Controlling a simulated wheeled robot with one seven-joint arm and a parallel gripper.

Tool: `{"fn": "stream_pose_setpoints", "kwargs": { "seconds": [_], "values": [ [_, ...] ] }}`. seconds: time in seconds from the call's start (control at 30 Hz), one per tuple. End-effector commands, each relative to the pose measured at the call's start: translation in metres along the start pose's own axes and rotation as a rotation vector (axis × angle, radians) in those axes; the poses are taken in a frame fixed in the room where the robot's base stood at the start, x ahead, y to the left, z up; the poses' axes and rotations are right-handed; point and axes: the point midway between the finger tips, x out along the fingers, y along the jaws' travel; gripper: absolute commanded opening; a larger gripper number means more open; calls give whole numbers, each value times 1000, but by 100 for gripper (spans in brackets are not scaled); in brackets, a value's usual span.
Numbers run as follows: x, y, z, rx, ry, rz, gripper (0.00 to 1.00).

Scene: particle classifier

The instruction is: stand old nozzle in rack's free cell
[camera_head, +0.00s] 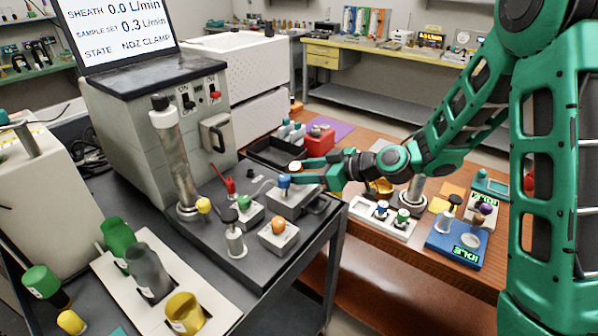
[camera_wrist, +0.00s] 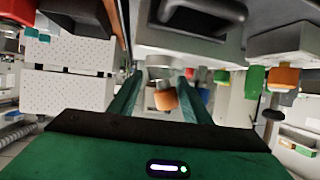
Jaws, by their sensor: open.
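My gripper (camera_head: 301,172) reaches left over the dark instrument bench with its fingers apart. A small orange-and-pale piece (camera_head: 295,166), which looks like the old nozzle, shows at the fingertips. In the wrist view the same orange piece (camera_wrist: 165,99) appears between the two open fingers (camera_wrist: 163,88), with a gap on each side. A grey block (camera_head: 293,202) stands just below the gripper; whether the nozzle sits in it is hidden. The white rack (camera_head: 361,211) lies on the wooden bench to the right, holding a blue-topped and a green-topped nozzle. Its free cell is not clear.
Blue (camera_head: 284,181), green (camera_head: 244,203) and orange (camera_head: 278,226) knobs stand near the gripper. A steel column (camera_head: 175,150) rises to their left. A blue scale (camera_head: 455,245) sits right of the rack. The instrument screen (camera_head: 115,25) reads NOZ CLAMP.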

Motion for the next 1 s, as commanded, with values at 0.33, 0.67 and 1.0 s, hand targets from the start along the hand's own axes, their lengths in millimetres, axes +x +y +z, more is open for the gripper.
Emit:
{"fn": "stream_pose_setpoints", "kwargs": {
  "seconds": [0.33, 0.67, 1.0],
  "values": [
    [-20, 2, 3, 1, 2, 5, 44],
    [-83, 1, 2, 1, 3, 7, 44],
    [-108, 1, 2, 0, 3, 4, 44]
  ]
}}
